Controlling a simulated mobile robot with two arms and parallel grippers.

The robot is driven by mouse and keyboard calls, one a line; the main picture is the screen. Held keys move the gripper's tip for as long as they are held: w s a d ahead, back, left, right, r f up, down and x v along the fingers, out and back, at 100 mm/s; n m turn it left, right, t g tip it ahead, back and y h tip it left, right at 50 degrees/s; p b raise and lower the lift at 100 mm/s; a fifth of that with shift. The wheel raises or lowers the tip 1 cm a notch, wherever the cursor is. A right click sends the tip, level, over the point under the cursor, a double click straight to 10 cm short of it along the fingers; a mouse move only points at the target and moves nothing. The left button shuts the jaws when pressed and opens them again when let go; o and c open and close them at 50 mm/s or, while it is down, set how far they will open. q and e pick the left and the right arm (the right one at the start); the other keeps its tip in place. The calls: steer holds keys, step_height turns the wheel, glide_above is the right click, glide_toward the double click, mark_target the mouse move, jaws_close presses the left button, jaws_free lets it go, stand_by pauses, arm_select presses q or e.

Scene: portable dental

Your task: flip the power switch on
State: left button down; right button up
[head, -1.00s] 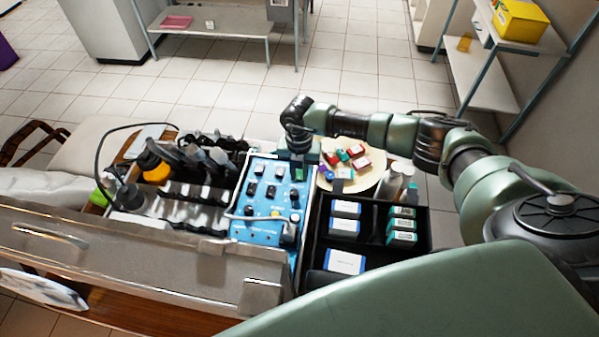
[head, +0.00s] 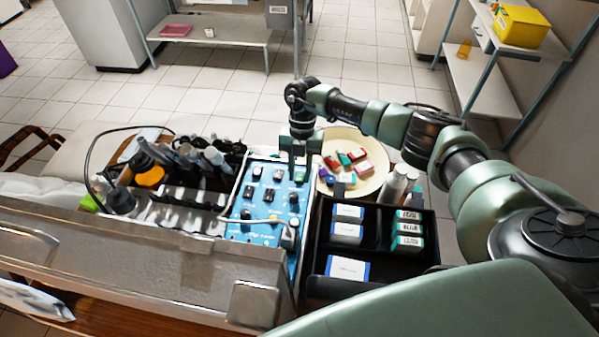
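A blue control panel (head: 262,205) lies in the middle of the bench unit. My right gripper (head: 299,172) points down over the far right part of the panel, close to the green-topped switch. It holds nothing that I can see. Its finger gap is too small to read, and I cannot tell whether it touches the panel. My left gripper is not in view.
A black tray (head: 385,275) with small boxes stands right of the panel. A round cream plate (head: 375,180) with coloured blocks lies behind it. Dark handpieces and bottles (head: 185,165) stand left. A hose (head: 88,165) loops at far left. A grey metal edge (head: 130,250) runs in front.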

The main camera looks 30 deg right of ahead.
mark_target(301, 173)
steer(key=b+v, duration=0.2)
steer(key=v, duration=0.4)
steer(key=shift+w+d+r+b, duration=0.15)
steer(key=shift+w+r+b, duration=0.05)
steer(key=shift+r+b, duration=0.1)
steer(key=shift+r, duration=0.55)
